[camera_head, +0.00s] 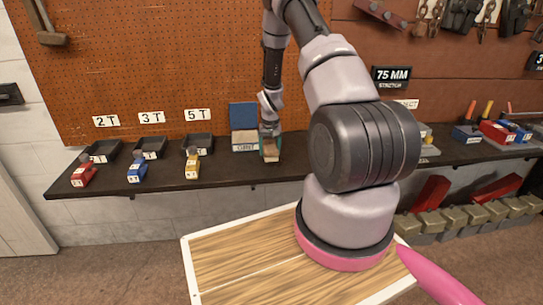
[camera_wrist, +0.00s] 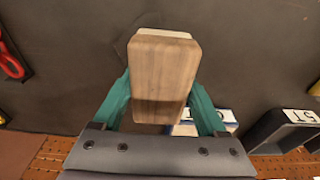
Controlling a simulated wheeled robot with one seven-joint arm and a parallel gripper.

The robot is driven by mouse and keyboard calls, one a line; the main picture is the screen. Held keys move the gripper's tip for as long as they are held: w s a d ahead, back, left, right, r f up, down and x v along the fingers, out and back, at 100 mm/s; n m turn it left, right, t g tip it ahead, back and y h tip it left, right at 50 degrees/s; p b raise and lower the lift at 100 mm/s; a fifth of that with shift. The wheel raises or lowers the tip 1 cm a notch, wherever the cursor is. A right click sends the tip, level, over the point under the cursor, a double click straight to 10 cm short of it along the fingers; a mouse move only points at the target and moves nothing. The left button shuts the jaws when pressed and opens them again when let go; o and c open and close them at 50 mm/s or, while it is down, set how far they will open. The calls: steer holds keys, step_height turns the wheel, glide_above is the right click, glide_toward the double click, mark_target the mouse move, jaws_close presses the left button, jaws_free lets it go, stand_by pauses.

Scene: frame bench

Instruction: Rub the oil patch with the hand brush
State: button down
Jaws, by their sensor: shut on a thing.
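My gripper (camera_head: 270,146) is over the dark bench shelf, its teal fingers shut on the hand brush (camera_head: 271,157). In the wrist view the brush (camera_wrist: 163,70) is a brown wooden block between the fingers of my gripper (camera_wrist: 160,100), with a pale strip showing at its far end. A faint, slightly darker area (camera_wrist: 122,47) shows on the bench beside the brush; it may be the oil patch, mostly hidden by the block. In the head view I cannot make out the patch. I cannot tell whether the bristles touch the bench.
A blue-backed, labelled box (camera_head: 243,117) stands just left of my gripper. Black trays (camera_head: 198,142) and red (camera_head: 83,172), blue (camera_head: 137,168) and yellow (camera_head: 192,165) items stand further left. A red-handled item (camera_wrist: 12,62) lies at the wrist view's left edge. The shelf front near the brush is clear.

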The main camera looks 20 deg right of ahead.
mark_target(270, 145)
steer(key=shift+r, duration=2.25)
steer(key=shift+d+r, duration=0.1)
